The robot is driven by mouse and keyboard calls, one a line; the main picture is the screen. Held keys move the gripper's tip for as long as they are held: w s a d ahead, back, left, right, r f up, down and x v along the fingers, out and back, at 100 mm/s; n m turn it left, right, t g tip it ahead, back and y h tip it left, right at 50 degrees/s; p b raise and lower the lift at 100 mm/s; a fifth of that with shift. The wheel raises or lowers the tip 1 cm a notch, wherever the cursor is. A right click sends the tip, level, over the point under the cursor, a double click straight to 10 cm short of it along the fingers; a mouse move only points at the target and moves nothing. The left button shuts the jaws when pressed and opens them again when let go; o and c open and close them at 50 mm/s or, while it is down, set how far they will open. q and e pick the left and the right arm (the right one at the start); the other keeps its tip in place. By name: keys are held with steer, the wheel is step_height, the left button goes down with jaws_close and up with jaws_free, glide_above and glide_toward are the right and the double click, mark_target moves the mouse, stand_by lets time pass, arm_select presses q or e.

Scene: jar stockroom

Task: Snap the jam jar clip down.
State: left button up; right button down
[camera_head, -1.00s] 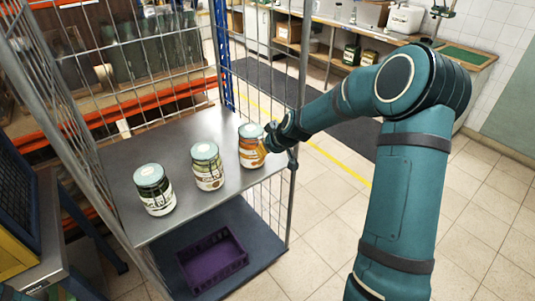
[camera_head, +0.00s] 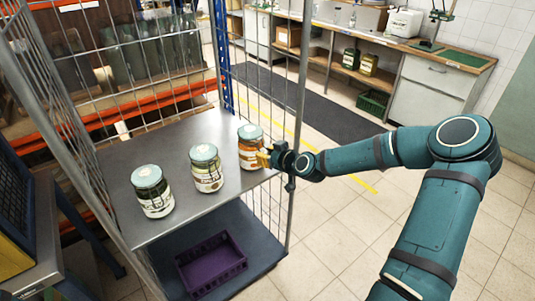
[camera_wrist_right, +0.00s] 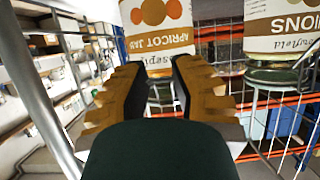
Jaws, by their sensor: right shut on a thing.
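The apricot jam jar (camera_head: 249,150), with an orange label and a pale green lid, stands upright at the right end of the grey cage shelf (camera_head: 185,215). My right gripper (camera_head: 263,158) is at the jar's right front side, below its lid. In the right wrist view the jar (camera_wrist_right: 160,40) fills the top middle, just beyond the fingertips of the right gripper (camera_wrist_right: 157,72). The fingers are a little apart, on a thing hidden between them, seemingly the jar's clip. The clip's position cannot be made out. My left gripper is not in view.
Two more lidded jars stand to the left, a middle one (camera_head: 207,170) and a left one (camera_head: 153,193). The wrist view shows another jar (camera_wrist_right: 284,28) at right. A cage post (camera_head: 297,130) rises close to my right gripper. A purple crate (camera_head: 212,262) sits below.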

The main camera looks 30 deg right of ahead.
steer(key=t, duration=0.1)
steer(key=f+t, duration=0.1)
steer(key=t, duration=0.1)
steer(key=shift+w+f+t, duration=0.2)
steer(key=shift+w+t, duration=0.1)
steer(key=shift+w, duration=0.1)
steer(key=shift+w+a+f+t+y, duration=0.1)
steer(key=shift+w+f+t+y, duration=0.1)
steer(key=shift+t, duration=0.5)
steer(key=shift+w+f+t+y, duration=0.1)
steer(key=shift+w+t+y, duration=0.1)
steer(key=shift+t, duration=0.5)
steer(key=c, duration=0.7)
jaws_free()
steer(key=shift+c, duration=0.2)
steer(key=v, duration=1.2)
